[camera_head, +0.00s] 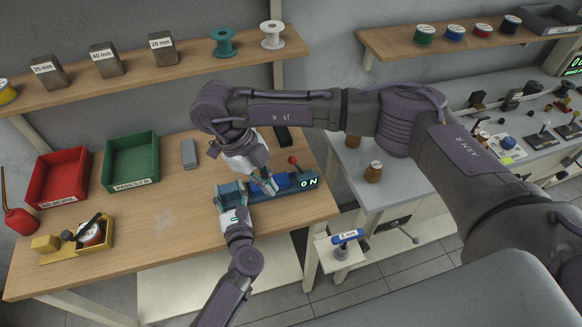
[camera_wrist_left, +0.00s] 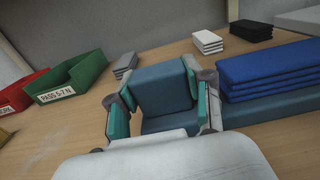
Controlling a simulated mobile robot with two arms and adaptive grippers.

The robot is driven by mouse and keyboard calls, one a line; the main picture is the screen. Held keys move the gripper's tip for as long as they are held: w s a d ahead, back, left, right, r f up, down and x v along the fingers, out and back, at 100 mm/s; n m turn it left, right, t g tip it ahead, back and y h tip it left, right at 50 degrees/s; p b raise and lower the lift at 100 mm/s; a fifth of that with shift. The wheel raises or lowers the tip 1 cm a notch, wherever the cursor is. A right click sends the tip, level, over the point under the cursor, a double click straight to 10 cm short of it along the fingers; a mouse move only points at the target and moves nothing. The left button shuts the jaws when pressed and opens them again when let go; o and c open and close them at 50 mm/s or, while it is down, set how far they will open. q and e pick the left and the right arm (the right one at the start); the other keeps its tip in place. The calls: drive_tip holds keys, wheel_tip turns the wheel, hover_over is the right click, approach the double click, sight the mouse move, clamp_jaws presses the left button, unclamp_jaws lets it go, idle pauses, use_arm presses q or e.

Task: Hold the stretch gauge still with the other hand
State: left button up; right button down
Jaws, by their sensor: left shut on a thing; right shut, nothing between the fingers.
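The stretch gauge (camera_head: 296,190) is a long teal device lying on the wooden bench, with a display reading "0 N" at its right end. My left gripper (camera_head: 231,198) is shut on the block at the gauge's left end. In the left wrist view my left gripper's fingers (camera_wrist_left: 165,105) sit on both sides of this teal block (camera_wrist_left: 163,88). A blue folded piece (camera_wrist_left: 270,70) lies on the gauge beside the block. My right gripper (camera_head: 269,184) is shut and empty, just above or against the gauge's middle; I cannot tell if it touches. Its arm hides part of the bench behind.
A red bin (camera_head: 58,178) and a green bin (camera_head: 131,160) stand at the bench's left, with a yellow tray (camera_head: 77,240) in front. A grey stack (camera_head: 189,153) lies behind the gauge. A red-knobbed lever (camera_head: 293,160) stands near the gauge's back. A grey side table (camera_head: 385,205) adjoins right.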

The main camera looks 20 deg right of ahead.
sight(297, 165)
drive_tip(key=s+a+m+g+y, duration=0.2)
drive_tip(key=s+g+y, duration=0.2)
drive_tip(key=s+y, duration=0.15)
drive_tip(key=w+d+f+m+t+y, duration=0.1)
drive_tip(key=w+d+m+t+y, duration=0.2)
drive_tip(key=d, duration=0.5)
drive_tip(key=w+d+f+m+t+y, duration=0.2)
drive_tip(key=w+d+m+t+y, duration=0.2)
drive_tip(key=d+t+y, duration=0.3)
drive_tip(key=d, duration=0.2)
drive_tip(key=shift+w+d+m, duration=0.15)
drive_tip(key=shift+d+m, duration=0.15)
drive_tip(key=shift+m, duration=0.1)
drive_tip(key=shift+a+f, duration=0.1)
drive_tip(key=x, duration=1)
drive_tip(key=shift+w+a, duration=0.15)
drive_tip(key=shift+w, duration=0.05)
drive_tip(key=shift+w+d+r, duration=0.2)
drive_tip(key=shift+w+d, duration=0.2)
drive_tip(key=shift+w, duration=0.15)
drive_tip(key=shift+w+d+r, duration=0.25)
drive_tip(key=shift+w+d, duration=0.2)
drive_tip(key=shift+w, duration=0.1)
drive_tip(key=shift+w+d+r, duration=0.15)
drive_tip(key=shift+w+d, duration=0.2)
drive_tip(key=shift+w, duration=0.15)
